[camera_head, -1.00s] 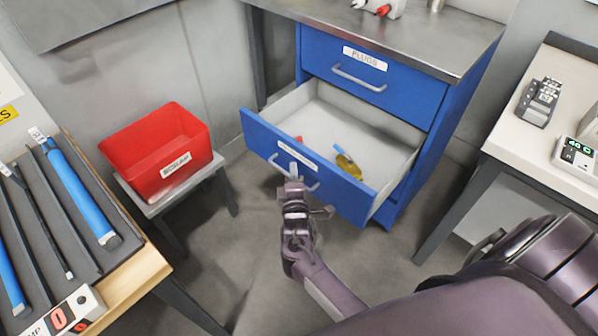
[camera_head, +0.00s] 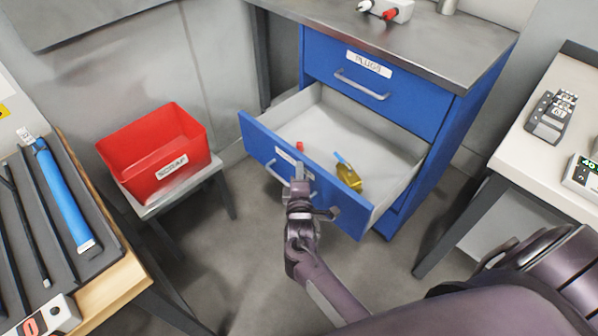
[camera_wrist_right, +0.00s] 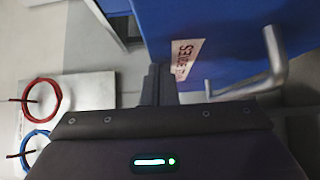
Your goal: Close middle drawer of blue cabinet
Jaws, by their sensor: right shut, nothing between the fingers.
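The blue cabinet (camera_head: 470,125) stands at the back centre in the head view. Its middle drawer (camera_head: 255,137) is pulled far out, with a grey bar handle and a white label on its front. A yellow-and-blue tool (camera_head: 347,174) and a small red item (camera_head: 300,146) lie inside it. My right gripper (camera_head: 300,172) is shut and empty at the drawer front, close to the label and handle. In the right wrist view the fingertips (camera_wrist_right: 160,75) are by the label, beside the handle (camera_wrist_right: 270,65); whether they touch the front is unclear. My left gripper is not in view.
The top drawer (camera_head: 400,100), with its own handle, is closed. A red scrap bin (camera_head: 160,185) stands on a small stool to the left.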

